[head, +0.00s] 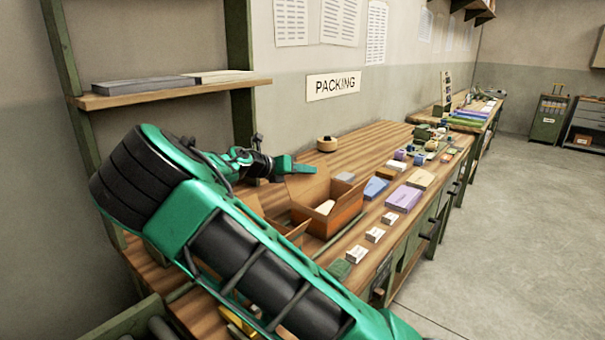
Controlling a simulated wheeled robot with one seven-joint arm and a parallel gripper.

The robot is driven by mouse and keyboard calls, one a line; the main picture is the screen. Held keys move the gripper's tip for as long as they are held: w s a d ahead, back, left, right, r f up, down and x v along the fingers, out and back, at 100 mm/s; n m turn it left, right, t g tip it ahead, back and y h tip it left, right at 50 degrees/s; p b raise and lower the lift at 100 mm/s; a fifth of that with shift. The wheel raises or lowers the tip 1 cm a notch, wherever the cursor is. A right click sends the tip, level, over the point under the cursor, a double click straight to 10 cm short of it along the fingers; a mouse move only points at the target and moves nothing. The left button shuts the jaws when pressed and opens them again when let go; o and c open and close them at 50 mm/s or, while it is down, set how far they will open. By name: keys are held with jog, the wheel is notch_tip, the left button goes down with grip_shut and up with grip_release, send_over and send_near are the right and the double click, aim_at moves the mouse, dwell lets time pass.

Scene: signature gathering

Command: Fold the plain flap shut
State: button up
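An open brown cardboard box (340,214) stands on the packing table (372,137). A brown flap (308,186) stands up at its back left, and something pale lies inside. I cannot tell which flap is the plain one. My gripper (301,166) is above and behind the box's back-left side, its green end close to the raised flap; I cannot tell whether they touch. The gap between its fingers is not clear. A second brown box edge (294,236) shows nearer me, mostly hidden behind my arm.
A tape roll (327,144) sits by the wall. Small white cartons (374,235), a purple box (403,198), a blue box (376,187) and a tan box (420,178) lie right of the box. A wooden shelf (170,88) is at left. Bare tabletop lies behind the box.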

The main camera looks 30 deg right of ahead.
aim_at(317, 175)
grip_shut()
jog(key=shift+s+d+r+m+t+y, duration=0.15)
jog(key=shift+s+r+m+t+y, duration=0.15)
jog(key=shift+s+m+t, duration=0.45)
jog(key=shift+s+d+m+t+y, duration=0.3)
jog(key=shift+s+m, duration=0.3)
jog(key=shift+m, duration=0.45)
jog(key=shift+s+d+f+m+t+y, duration=0.1)
jog(key=shift+s+d+f+m+t, duration=0.15)
jog(key=shift+s+m+t, duration=0.6)
jog(key=shift+s+d+f+m+t+y, duration=0.15)
jog(key=shift+s+f+m+t, duration=0.3)
jog(key=shift+m, duration=0.65)
jog(key=shift+s+d+f+m+t+y, duration=0.1)
jog(key=shift+s+d+f+m+t, duration=0.15)
jog(key=shift+s+m+t, duration=0.6)
jog(key=shift+w, duration=0.25)
